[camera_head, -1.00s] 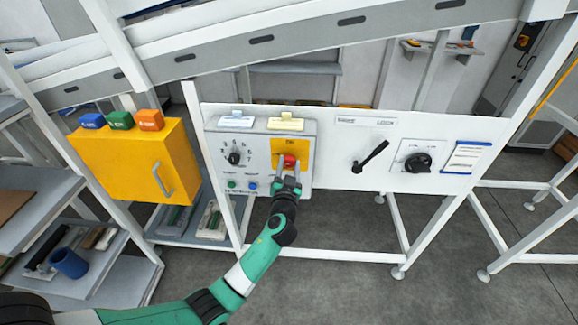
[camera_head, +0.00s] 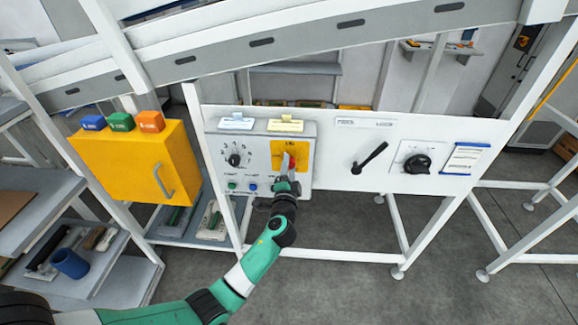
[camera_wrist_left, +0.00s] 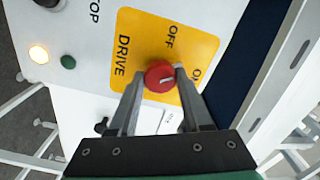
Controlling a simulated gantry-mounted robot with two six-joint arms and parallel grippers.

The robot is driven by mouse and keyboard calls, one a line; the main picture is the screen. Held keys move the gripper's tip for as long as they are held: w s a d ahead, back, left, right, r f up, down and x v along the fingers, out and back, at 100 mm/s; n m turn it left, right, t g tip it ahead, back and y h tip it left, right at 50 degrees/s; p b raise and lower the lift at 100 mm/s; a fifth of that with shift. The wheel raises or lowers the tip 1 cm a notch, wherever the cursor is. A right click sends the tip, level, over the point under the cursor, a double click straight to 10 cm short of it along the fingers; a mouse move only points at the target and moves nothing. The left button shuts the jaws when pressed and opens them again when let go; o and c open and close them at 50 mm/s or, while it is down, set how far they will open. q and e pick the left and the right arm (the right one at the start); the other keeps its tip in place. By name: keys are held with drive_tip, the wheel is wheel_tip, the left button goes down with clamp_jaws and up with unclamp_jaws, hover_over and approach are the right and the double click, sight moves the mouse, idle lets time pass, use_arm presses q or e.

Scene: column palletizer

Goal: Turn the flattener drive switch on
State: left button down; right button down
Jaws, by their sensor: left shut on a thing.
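The flattener drive switch is a round red knob (camera_wrist_left: 158,80) with a white mark, on a yellow plate (camera_wrist_left: 140,32) lettered DRIVE, OFF and ON. In the wrist view the mark points right, towards the ON lettering. My left gripper (camera_wrist_left: 160,74) has one finger on each side of the knob and is shut on it. In the head view the gripper (camera_head: 287,174) reaches the grey control box (camera_head: 262,152) from below and partly hides the knob. My right gripper is not in view.
A black selector (camera_head: 234,160) is left on the box. A black lever (camera_head: 370,158) and black rotary switch (camera_head: 417,163) are right. A yellow cabinet (camera_head: 130,165) stands left.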

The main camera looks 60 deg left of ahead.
use_arm(q)
drive_tip(key=m+p, duration=0.2)
drive_tip(key=m, duration=0.4)
drive_tip(key=shift+m, duration=0.4)
idle(0.3)
drive_tip(key=shift+c, duration=1.7)
unclamp_jaws()
drive_tip(key=p+v, duration=0.1)
drive_tip(key=v, duration=1)
drive_tip(key=shift+d, duration=0.3)
drive_tip(key=shift+s, duration=0.1)
